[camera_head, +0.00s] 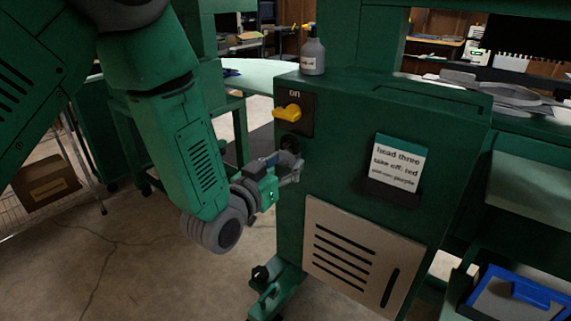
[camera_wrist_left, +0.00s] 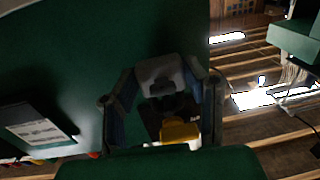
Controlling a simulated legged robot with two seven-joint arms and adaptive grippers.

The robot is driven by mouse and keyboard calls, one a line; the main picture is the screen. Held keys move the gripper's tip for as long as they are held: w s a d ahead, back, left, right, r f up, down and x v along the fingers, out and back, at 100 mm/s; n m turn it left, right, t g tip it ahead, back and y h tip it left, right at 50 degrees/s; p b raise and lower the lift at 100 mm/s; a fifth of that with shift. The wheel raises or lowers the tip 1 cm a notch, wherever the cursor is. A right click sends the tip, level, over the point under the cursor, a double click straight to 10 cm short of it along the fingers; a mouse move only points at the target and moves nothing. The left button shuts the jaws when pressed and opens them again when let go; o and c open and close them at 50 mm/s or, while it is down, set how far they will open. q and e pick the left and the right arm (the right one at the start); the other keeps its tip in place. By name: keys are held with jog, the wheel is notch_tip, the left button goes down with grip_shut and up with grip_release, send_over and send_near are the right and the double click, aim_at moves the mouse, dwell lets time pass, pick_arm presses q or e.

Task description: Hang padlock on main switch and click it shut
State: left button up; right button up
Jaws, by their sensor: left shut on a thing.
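My left gripper (camera_head: 290,170) is just below that plate, at the cabinet face. It is shut on a grey block-like thing, which looks like the padlock (camera_wrist_left: 158,73), between its fingertips in the left wrist view. The yellow handle (camera_wrist_left: 181,131) shows there too, between the fingers. A dark round part (camera_head: 289,145) shows above the fingertips. I cannot tell whether the shackle touches the switch. My right gripper is not in view.
A grey bottle (camera_head: 313,52) stands on the cabinet top. A card (camera_head: 398,160) in a dark holder and a beige vented panel (camera_head: 362,257) are on the cabinet front. A blue tray (camera_head: 541,278) is at lower right. The floor (camera_head: 130,265) left of the cabinet is open.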

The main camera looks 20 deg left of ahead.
pick_arm(q)
jog(key=shift+f, duration=0.15)
jog(key=o, duration=1.2)
jog(key=v, duration=1.2)
jog(key=s+a+f+g+y+p, duration=0.1)
jog(key=s+f+g, duration=0.15)
jog(key=f, duration=0.35)
jog(key=s+a+f+n+g+y+p, duration=0.1)
jog(key=s+f+g, duration=0.15)
jog(key=f, duration=0.25)
jog(key=s+a+f+g+y+p, duration=0.1)
jog(key=s+f+g, duration=0.15)
jog(key=f, duration=0.35)
jog(key=s+a+f+g, duration=0.1)
jog(key=s+f+g, duration=0.2)
jog(key=s, duration=0.3)
jog(key=s+a+f+n+g+y+p, duration=0.1)
jog(key=s+a+f+g, duration=0.1)
jog(key=s, duration=0.4)
jog(key=s+a+f+g+y, duration=0.1)
jog(key=s+a+f+g, duration=0.1)
jog(key=s+f+g, duration=0.2)
jog(key=shift+s+a+f+p, duration=0.15)
jog(key=shift+s+f, duration=0.15)
jog(key=shift+s, duration=0.2)
jog(key=shift+s+f+p, duration=0.15)
jog(key=shift+s+f, duration=0.15)
jog(key=shift+s, duration=0.2)
